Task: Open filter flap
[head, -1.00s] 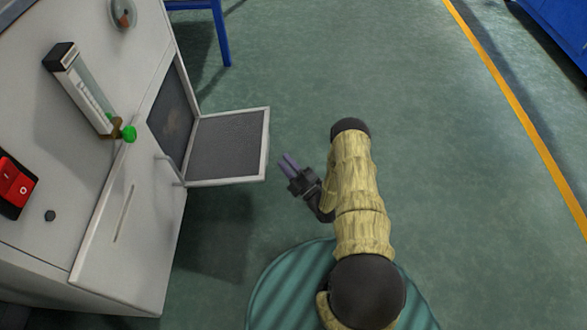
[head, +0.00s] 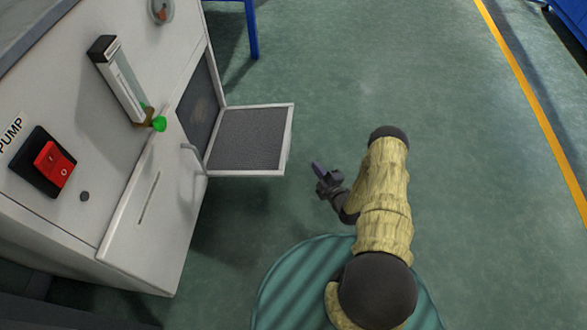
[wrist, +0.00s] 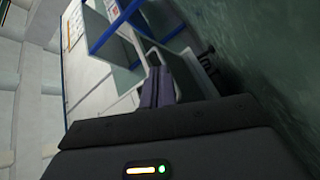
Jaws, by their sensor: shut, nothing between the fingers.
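The filter flap (head: 249,139) is a framed panel with dark grey mesh. It stands swung out from the side of the white cabinet (head: 170,215), leaving a dark opening (head: 199,103) beside it. A light bar handle (head: 193,156) shows near the flap's lower hinge end. My gripper (head: 318,168) is to the right of the flap's outer edge, apart from it, shut and empty. In the wrist view the closed fingers (wrist: 157,88) point toward a pale framed shape that I cannot identify for sure.
The cabinet carries a red switch (head: 54,165) marked PUMP and a flow tube (head: 122,85) with a green knob (head: 159,124). A blue frame leg (head: 251,30) stands behind. The green floor (head: 380,70) to the right is clear, with a yellow line (head: 530,90).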

